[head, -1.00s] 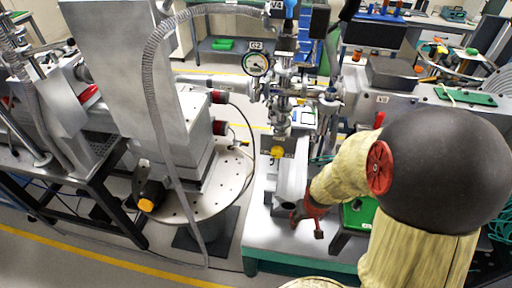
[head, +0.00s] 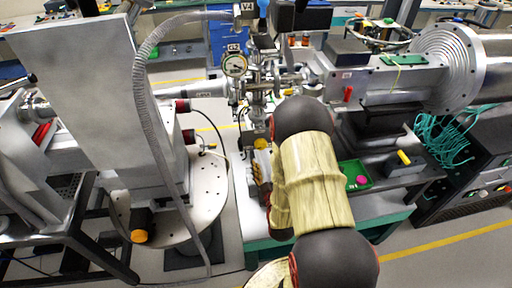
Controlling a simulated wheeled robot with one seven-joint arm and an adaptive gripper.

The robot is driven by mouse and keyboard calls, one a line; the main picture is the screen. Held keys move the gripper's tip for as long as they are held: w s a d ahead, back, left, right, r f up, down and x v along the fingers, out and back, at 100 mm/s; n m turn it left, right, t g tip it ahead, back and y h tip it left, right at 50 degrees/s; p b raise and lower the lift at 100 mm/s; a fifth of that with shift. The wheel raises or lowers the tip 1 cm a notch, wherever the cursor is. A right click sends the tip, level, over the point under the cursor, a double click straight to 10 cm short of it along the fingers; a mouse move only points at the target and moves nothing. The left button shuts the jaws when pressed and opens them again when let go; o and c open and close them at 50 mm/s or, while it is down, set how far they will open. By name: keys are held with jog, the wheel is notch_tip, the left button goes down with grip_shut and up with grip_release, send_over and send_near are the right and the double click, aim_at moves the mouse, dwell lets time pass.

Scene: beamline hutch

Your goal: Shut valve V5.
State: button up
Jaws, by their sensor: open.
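I cannot read a V5 label anywhere in the head view. Candidate valve parts show on the metal pipework in the middle. A yellow knob (head: 261,144) sits low on the pipe column, just above my gripper. A small red handle (head: 348,93) stands upright on the grey housing to the right. A tag reading V4 (head: 243,8) is at the top of the column. My gripper (head: 262,171) is open, low beside the column, below the yellow knob and seemingly apart from it. My forearm hides part of the gripper and of the bench behind it.
A round gauge (head: 234,65) is on the column's left. A ribbed hose (head: 150,120) arches down in front of a tall grey box (head: 85,100). A green tray (head: 354,174) with a pink object lies right of my arm. Teal cables (head: 443,138) hang at the right.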

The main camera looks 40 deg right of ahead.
aim_at(261, 147)
jog(key=x, duration=0.5)
jog(key=r+x, duration=0.1)
jog(key=x, duration=0.2)
jog(key=shift+b, duration=0.35)
jog(key=shift+c, duration=1)
jog(key=shift+a, duration=0.1)
jog(key=c, duration=1)
jog(key=shift+o, duration=0.2)
